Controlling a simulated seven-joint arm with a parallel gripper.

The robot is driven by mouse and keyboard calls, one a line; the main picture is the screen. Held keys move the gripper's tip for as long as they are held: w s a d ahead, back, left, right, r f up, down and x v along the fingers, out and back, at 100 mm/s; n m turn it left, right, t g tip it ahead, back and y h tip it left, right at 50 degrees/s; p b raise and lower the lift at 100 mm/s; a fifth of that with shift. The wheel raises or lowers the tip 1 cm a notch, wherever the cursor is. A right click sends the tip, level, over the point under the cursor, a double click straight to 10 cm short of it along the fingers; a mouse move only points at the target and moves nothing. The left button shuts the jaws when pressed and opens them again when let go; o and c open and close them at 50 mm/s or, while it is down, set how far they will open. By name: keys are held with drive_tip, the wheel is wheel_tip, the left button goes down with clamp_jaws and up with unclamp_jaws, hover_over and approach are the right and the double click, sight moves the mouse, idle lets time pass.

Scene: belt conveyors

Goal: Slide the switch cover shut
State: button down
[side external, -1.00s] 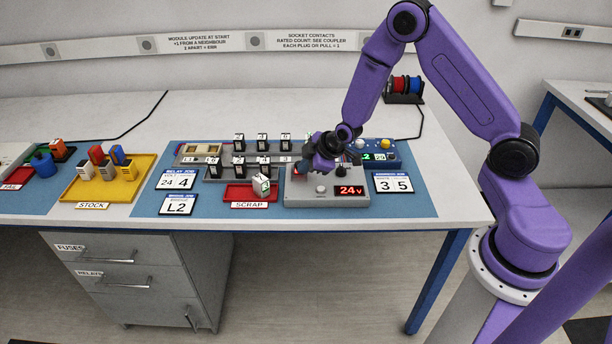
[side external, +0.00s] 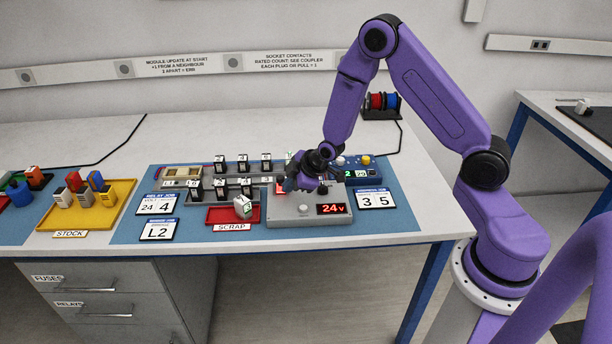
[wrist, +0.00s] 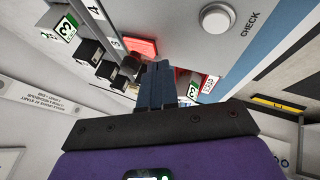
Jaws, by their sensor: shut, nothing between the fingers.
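The grey control box (side external: 285,217) stands at the front of the blue mat, with a red 24v display (side external: 330,209). A red part, perhaps the switch cover (side external: 281,188), shows at the box's left back; I cannot tell how far it is slid. In the wrist view, a glowing red patch (wrist: 142,48) lies left of my fingers and more red shows to their right. My gripper (wrist: 157,70) is shut and empty, pointing down at the box top. Its fingers hide part of the red area, and I cannot tell whether they touch it.
A white round CHECK button (wrist: 215,18) is on the box. Rails with several black modules (side external: 243,164) stand behind and left. A red scrap tray (side external: 222,216) with a white module (side external: 243,206) is close on the left. A blue unit (side external: 358,168) stands behind right.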

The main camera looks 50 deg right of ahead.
drive_tip(key=s+a+v, duration=0.1)
drive_tip(key=v, duration=0.9)
drive_tip(key=s+a+r+n+g+y, duration=0.1)
drive_tip(key=s+a+r+g, duration=0.3)
drive_tip(key=s+a, duration=0.65)
drive_tip(key=s+d+r+g+h, duration=0.1)
drive_tip(key=s+d+r, duration=0.1)
drive_tip(key=s, duration=0.7)
drive_tip(key=s+d+r+g, duration=0.2)
drive_tip(key=s+r, duration=0.2)
drive_tip(key=s, duration=0.5)
drive_tip(key=shift+n+h, duration=0.4)
